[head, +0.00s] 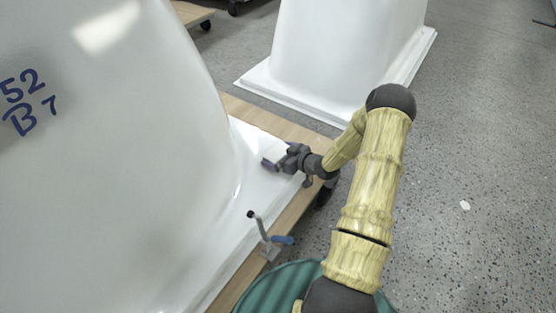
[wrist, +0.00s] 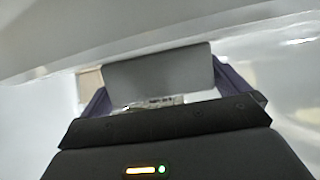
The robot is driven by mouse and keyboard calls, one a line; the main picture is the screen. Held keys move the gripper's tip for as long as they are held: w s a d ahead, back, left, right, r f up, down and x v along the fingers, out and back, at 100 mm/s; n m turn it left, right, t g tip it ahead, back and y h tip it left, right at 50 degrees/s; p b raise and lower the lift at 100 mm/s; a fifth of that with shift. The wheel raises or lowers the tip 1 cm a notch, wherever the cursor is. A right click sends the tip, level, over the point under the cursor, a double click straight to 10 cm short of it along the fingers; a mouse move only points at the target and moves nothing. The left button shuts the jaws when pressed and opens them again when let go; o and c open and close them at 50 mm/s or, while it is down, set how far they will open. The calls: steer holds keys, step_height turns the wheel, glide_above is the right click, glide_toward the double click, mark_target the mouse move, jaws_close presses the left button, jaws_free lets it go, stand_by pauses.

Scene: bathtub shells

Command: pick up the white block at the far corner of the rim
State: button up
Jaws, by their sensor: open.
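My gripper (head: 268,163) is low over the far corner of the white tub's flat rim (head: 262,137), with its dark purple fingers tilted down. In the wrist view my gripper (wrist: 163,88) is open, with one finger at each side. A plain block (wrist: 158,68), greyish in the shade, lies between and just beyond the fingers. Whether either finger touches it I cannot tell. In the head view the block is hard to make out against the white rim and is largely hidden by the gripper.
The white tub shell (head: 110,150) with blue markings rises on the left. A toggle clamp (head: 265,235) with a blue handle stands at the wooden board's near edge. A second white shell (head: 345,50) stands behind. Speckled floor (head: 470,150) is open on the right.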

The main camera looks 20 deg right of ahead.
mark_target(276, 150)
steer(key=shift+x, duration=0.9)
steer(key=shift+r, duration=0.1)
steer(key=c, duration=0.7)
step_height(276, 150, up, 10)
steer(key=p, duration=0.6)
